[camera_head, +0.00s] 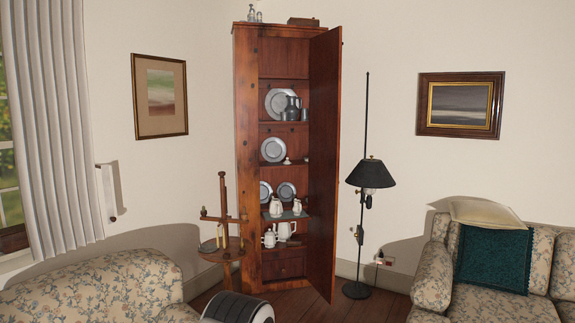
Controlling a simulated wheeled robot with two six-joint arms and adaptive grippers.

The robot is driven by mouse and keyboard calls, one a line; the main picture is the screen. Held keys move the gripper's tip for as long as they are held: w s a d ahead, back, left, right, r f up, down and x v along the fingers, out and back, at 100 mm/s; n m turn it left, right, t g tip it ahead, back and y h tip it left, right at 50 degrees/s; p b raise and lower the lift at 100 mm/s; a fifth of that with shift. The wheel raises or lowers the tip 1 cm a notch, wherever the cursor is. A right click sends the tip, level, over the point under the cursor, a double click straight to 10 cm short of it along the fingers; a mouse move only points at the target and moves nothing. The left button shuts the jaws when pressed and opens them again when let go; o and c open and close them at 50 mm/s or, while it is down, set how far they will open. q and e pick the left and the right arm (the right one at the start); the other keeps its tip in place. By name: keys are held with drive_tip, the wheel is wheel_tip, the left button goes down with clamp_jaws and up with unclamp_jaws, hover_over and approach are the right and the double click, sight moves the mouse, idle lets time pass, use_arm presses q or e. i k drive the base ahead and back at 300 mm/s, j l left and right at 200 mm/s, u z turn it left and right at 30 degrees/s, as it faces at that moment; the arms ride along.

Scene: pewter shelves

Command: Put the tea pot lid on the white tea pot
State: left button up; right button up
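Small white vessels stand inside the open tall wooden cabinet (247,160). One white vessel (276,207) and another white vessel (297,208) stand on a lower shelf. Below them are a white pot with a spout (269,239) and a larger white jug-like vessel (287,229). I cannot tell surely which is the tea pot. A small pale object (287,161) on the middle shelf, right of a grey plate, looks like a lid, but it is too small to be sure. Neither of my grippers is in view.
The cabinet door (323,170) stands open on the right. Grey plates (279,103) lean inside. A wooden candle stand (223,215) stands front left of the cabinet, a black floor lamp (370,175) at right. Floral sofas (105,290) flank the room; some floor (335,308) is clear.

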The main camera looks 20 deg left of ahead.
sight(276, 200)
drive_tip(key=i+j, duration=0.15)
drive_tip(key=i, duration=0.5)
drive_tip(key=i+j, duration=0.1)
drive_tip(key=i, duration=0.55)
drive_tip(key=i+j, duration=0.15)
drive_tip(key=i, duration=0.5)
drive_tip(key=i+j, duration=0.1)
drive_tip(key=i, duration=0.5)
